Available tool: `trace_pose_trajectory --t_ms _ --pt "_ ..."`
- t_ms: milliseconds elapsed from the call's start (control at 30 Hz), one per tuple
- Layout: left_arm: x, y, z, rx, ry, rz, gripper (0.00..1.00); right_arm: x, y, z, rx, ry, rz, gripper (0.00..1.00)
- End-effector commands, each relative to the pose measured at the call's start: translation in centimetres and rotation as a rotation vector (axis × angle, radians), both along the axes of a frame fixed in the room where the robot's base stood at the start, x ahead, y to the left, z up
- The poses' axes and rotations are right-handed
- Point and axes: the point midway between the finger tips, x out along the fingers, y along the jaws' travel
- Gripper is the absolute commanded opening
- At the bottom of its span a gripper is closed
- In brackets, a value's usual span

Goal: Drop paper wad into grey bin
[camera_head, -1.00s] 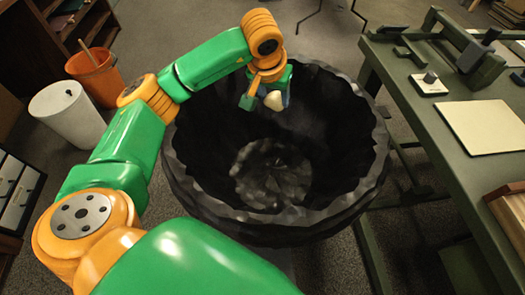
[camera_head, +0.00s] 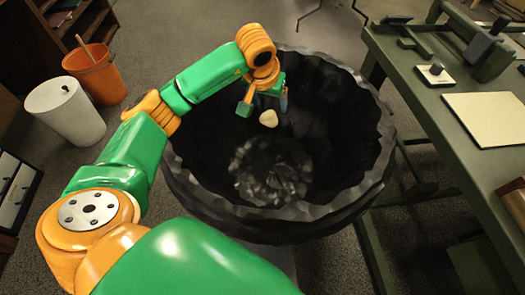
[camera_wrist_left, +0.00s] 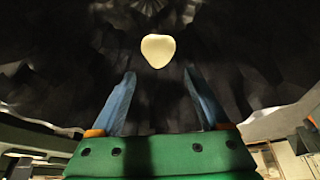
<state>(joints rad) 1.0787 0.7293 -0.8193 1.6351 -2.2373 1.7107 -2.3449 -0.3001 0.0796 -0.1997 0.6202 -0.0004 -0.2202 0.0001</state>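The paper wad (camera_head: 268,118) is a small cream lump just below my left gripper (camera_head: 264,104), inside the rim of the big dark grey bin (camera_head: 186,190). My left gripper's fingers are spread, with the wad apart from them. In the left wrist view the wad (camera_wrist_left: 158,50) shows beyond the tips of the open gripper (camera_wrist_left: 160,75), touching neither finger. The wad appears in mid-air above the bin's floor. The bin's faceted dark wall (camera_wrist_left: 75,70) fills most of the wrist view. My right gripper is not in view.
A green workbench (camera_head: 415,95) with a pale board (camera_head: 488,118) and tools stands on the right. A white bin (camera_head: 66,112) and an orange bucket (camera_head: 96,75) stand at the left. The air above the dark bin is clear around my gripper.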

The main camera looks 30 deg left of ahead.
Motion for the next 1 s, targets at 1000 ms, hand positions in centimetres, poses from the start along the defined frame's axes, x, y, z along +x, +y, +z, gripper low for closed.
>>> trace_pose_trajectory --t_ms 1000 --pt "-2.7 -0.5 6.6 0.000 0.000 0.000 0.89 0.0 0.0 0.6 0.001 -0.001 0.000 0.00"
